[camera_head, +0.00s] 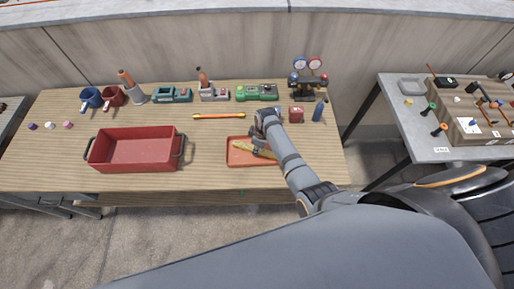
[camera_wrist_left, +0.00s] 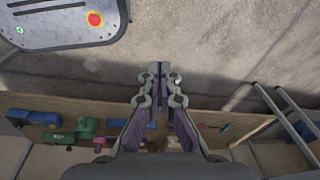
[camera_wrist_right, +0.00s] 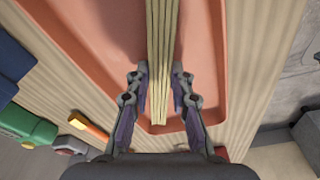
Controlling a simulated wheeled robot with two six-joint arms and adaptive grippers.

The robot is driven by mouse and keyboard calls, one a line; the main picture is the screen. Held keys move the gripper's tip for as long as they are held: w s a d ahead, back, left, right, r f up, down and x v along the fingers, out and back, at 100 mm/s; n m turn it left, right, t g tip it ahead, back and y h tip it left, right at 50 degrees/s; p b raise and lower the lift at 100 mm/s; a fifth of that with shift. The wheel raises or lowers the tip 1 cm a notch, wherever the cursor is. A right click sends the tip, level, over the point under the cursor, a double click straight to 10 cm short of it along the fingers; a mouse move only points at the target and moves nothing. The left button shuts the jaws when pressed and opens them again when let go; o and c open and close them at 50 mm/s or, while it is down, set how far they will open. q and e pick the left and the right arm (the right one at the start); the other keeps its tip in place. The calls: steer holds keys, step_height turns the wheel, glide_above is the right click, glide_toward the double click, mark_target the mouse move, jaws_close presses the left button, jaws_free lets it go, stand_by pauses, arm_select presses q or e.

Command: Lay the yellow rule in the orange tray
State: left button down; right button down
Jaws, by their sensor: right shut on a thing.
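The yellow rule (camera_head: 248,148) is a folded bundle of long strips. My right gripper (camera_head: 264,143) is shut on it at the orange tray (camera_head: 232,161). In the right wrist view the rule (camera_wrist_right: 160,60) runs between the fingertips (camera_wrist_right: 159,88), over the tray floor (camera_wrist_right: 207,70). A soft shadow lies beside it; I cannot tell whether it touches the floor. My left gripper (camera_wrist_left: 160,78) shows only in its own wrist view, with its fingers together and nothing seen between them.
A red bin (camera_head: 135,151) stands left of the tray. An orange bar with yellow ends (camera_head: 218,116) lies behind the tray. Cups, a green device (camera_head: 257,92) and a gauge set (camera_head: 308,78) line the back. A second table (camera_head: 430,145) stands at the right.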

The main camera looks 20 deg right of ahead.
mark_target(261, 150)
steer(key=c, duration=1.5)
jaws_free()
steer(key=shift+d+f, duration=0.15)
steer(key=shift+f, duration=0.05)
steer(key=o, duration=0.3)
steer(key=shift+r, duration=0.5)
arm_select(q)
steer(key=shift+s+a, duration=0.15)
steer(key=shift+s, duration=0.95)
arm_select(e)
steer(key=r, duration=0.3)
steer(key=d+r, duration=0.1)
steer(key=r, duration=0.3)
steer(key=s+r, duration=0.1)
steer(key=r, duration=0.3)
steer(key=shift+d+r, duration=0.15)
steer(key=shift+d, duration=0.05)
arm_select(q)
steer(key=shift+s, duration=0.1)
